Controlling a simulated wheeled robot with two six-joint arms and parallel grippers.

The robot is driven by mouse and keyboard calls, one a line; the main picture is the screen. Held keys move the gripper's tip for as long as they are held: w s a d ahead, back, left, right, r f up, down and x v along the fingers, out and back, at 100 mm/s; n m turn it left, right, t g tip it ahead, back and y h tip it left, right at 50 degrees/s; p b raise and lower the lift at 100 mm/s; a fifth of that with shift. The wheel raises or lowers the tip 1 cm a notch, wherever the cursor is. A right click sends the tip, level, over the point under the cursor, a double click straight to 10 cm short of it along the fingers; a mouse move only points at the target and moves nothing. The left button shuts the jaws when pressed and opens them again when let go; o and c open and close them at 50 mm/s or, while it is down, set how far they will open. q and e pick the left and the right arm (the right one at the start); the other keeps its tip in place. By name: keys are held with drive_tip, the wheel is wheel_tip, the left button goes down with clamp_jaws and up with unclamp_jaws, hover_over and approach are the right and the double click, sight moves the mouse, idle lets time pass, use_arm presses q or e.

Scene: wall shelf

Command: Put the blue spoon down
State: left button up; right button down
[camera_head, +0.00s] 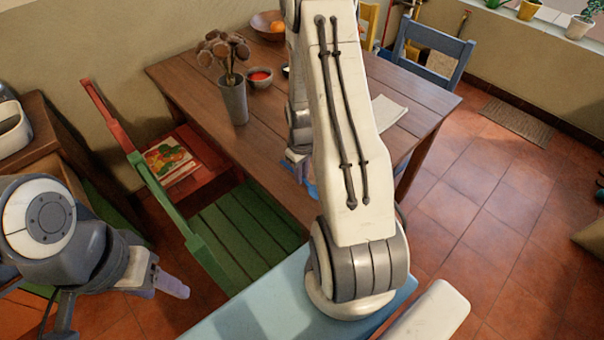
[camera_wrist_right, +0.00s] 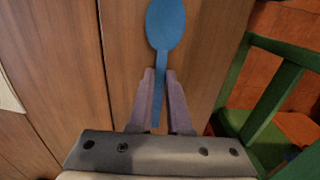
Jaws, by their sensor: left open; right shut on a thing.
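The blue spoon (camera_wrist_right: 166,28) shows in the right wrist view with its bowl pointing away from my right gripper (camera_wrist_right: 160,78). That gripper is shut on the spoon's handle, over the brown wooden table (camera_wrist_right: 208,60). I cannot tell whether the spoon touches the tabletop. In the head view my right arm hides most of the right gripper (camera_head: 298,160), which is at the near part of the table (camera_head: 190,85); only a bit of blue shows beside it. My left gripper (camera_head: 168,285) is open and empty at the lower left, away from the table.
A vase with dried stems (camera_head: 233,100), a red-filled bowl (camera_head: 260,77), a fruit bowl (camera_head: 268,27) and paper (camera_head: 388,113) are on the table. A green chair (camera_head: 240,235), red chair (camera_head: 185,180) and blue chair (camera_head: 435,40) surround it.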

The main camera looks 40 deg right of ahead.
drive_tip(key=c, duration=0.9)
unclamp_jaws()
drive_tip(key=shift+o, duration=0.2)
wheel_tip(320, 180, up, 12)
drive_tip(key=a+r+n, duration=0.2)
drive_tip(key=a+r, duration=0.2)
drive_tip(key=a, duration=0.6)
drive_tip(key=s+a+r+n, duration=0.1)
drive_tip(key=s+a+r, duration=0.1)
drive_tip(key=a, duration=0.3)
drive_tip(key=s+a+r, duration=0.2)
drive_tip(key=a, duration=0.4)
drive_tip(key=s+a+r+n, duration=0.1)
drive_tip(key=s+a, duration=0.3)
drive_tip(key=s, duration=0.2)
drive_tip(key=s+a+r+n+y, duration=0.1)
drive_tip(key=s+a+r+n, duration=0.1)
drive_tip(key=s+a, duration=0.2)
drive_tip(key=s, duration=0.3)
drive_tip(key=shift+s+a+r, duration=0.15)
drive_tip(key=shift+a+r, duration=0.15)
drive_tip(key=shift+a, duration=0.1)
